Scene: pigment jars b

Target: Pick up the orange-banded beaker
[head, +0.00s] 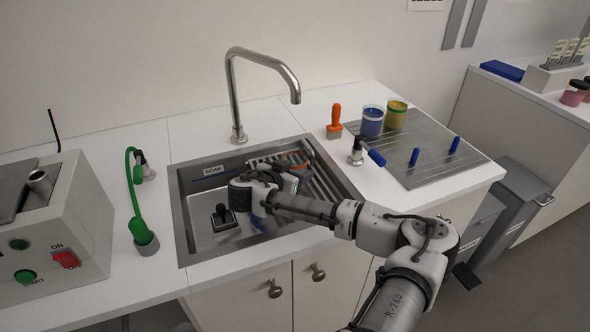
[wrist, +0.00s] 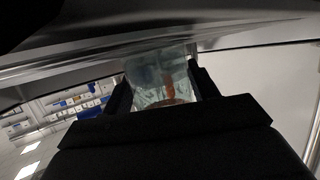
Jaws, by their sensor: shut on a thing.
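The orange-banded beaker (head: 301,166) shows in the head view as a small orange arc at the right of my gripper, over the sink (head: 213,243). Most of it is hidden behind my gripper. My gripper (head: 290,174) is low over the sink, reaching in from the front right. In the wrist view a clear glass beaker (wrist: 150,78) stands between the two dark fingers of my gripper (wrist: 160,88), which are shut on its sides. An orange patch shows through the glass. I cannot tell whether its base touches anything.
A tall faucet (head: 235,95) rises behind the sink. To the right, a blue beaker (head: 372,121) and a yellow beaker with a green rim (head: 396,115) stand at a ridged drainboard (head: 430,172). An orange-handled brush (head: 335,122) is nearby. A grey machine (head: 60,225) stands left.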

